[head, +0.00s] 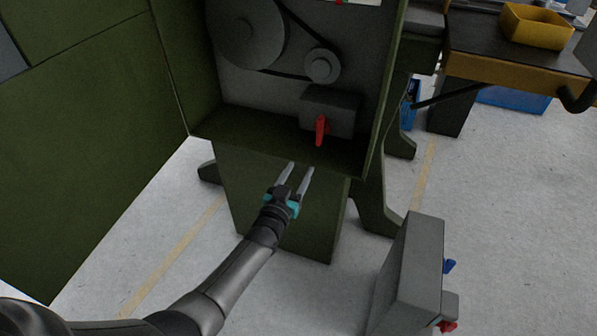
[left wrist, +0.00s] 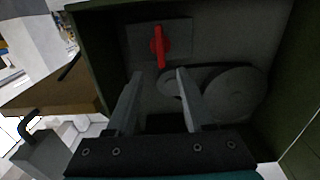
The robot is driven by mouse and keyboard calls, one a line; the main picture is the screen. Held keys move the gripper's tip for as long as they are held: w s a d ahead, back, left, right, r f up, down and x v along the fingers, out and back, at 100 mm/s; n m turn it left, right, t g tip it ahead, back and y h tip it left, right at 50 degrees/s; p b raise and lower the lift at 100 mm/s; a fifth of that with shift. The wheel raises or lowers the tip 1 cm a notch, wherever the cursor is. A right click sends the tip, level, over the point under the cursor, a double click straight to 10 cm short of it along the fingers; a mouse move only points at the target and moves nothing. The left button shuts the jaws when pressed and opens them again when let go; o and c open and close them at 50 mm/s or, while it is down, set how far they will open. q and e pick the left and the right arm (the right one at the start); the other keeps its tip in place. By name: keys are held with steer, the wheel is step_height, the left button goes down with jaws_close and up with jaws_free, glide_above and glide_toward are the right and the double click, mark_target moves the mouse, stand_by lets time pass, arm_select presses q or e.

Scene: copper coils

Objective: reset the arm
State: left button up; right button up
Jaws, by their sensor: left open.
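My left gripper (head: 301,170) is open and empty in the head view, in front of the lower edge of a green machine cabinet (head: 285,148). Its two fingers point up toward the cabinet's open bay. A red switch handle (head: 320,130) on a grey box (head: 337,108) sits inside the bay, above and to the right of the fingertips, apart from them. In the left wrist view the open fingers (left wrist: 155,77) frame the space just below the red handle (left wrist: 158,46). My right gripper is not in view.
Two pulleys (head: 247,32) joined by a belt are mounted inside the bay. A large green door panel (head: 85,110) stands on the left. A grey box with blue and red knobs (head: 410,270) stands at lower right. A workbench with a yellow bin (head: 535,27) is at upper right.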

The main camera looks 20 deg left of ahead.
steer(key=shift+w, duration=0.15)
arm_select(q)
steer(key=s+a+f+m+g, duration=0.1)
steer(key=s+f+g, duration=0.3)
steer(key=s+f, duration=0.55)
steer(key=s+f+g, duration=0.3)
steer(key=s+f, duration=0.4)
steer(key=f, duration=0.5)
steer(key=s+a+f+g, duration=0.1)
steer(key=s+f+g, duration=0.2)
steer(key=s, duration=0.6)
steer(key=s+a+f+g+p, duration=0.1)
steer(key=s+f+g, duration=0.2)
steer(key=s, duration=0.7)
steer(key=s+a+f+m+g+y, duration=0.1)
steer(key=s+a+f+g, duration=0.1)
steer(key=s+f, duration=0.4)
steer(key=s, duration=0.4)
steer(key=shift+s+g+p, duration=0.25)
steer(key=shift+g+p, duration=0.05)
steer(key=shift+g, duration=0.1)
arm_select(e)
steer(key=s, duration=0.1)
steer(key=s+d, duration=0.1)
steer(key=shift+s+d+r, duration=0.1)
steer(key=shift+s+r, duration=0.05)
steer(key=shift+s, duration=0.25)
